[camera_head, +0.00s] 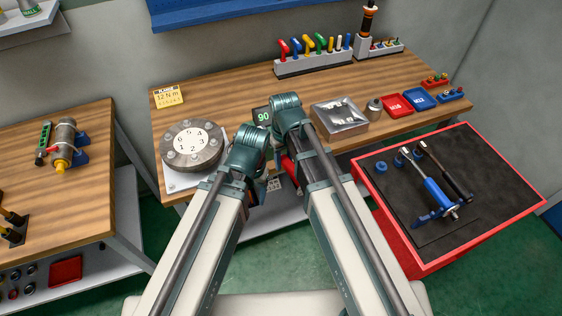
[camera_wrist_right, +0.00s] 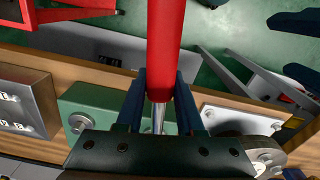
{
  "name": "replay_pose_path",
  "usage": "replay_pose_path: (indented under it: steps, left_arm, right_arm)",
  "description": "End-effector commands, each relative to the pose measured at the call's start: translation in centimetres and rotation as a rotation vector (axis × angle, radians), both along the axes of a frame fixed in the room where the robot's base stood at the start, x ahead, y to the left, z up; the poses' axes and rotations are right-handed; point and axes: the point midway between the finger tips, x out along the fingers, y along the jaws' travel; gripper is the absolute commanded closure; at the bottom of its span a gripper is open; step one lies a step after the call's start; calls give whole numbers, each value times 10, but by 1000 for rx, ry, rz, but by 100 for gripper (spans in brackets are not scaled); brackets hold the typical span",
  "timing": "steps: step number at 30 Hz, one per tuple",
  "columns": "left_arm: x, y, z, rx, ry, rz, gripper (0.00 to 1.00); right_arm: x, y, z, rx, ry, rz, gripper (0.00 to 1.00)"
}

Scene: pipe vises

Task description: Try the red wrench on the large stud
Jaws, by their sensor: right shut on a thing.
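The red wrench (camera_head: 289,169) shows as a short red piece below my right wrist in the head view. In the right wrist view its thick red handle (camera_wrist_right: 166,40) runs up from a metal shaft. My right gripper (camera_wrist_right: 160,84) is shut on it, with one dark finger on each side. The round grey flange (camera_head: 188,148) has several studs around a numbered white face. I cannot tell which stud is the large one. My left arm's end (camera_head: 250,146) is beside the flange; its fingertips are hidden.
A display reading 90 (camera_head: 263,116) stands behind my wrists. A metal box (camera_head: 339,118), red tray (camera_head: 396,104) and blue tray (camera_head: 421,99) are to the right. A red drawer (camera_head: 512,204) holds a blue-handled wrench (camera_head: 437,191).

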Motion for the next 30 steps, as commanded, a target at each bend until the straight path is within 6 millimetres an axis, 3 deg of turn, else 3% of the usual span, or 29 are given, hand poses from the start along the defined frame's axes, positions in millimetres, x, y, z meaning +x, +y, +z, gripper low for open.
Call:
replay_pose_path:
  steps: [17,30]
  left_arm:
    - [0,0,1,0,0,0,29]
    - [0,0,23,0,0,0,29]
  right_arm:
    - [5,-7,1,3,-1,71,100]
    - [4,-7,23,1,0,70,100]
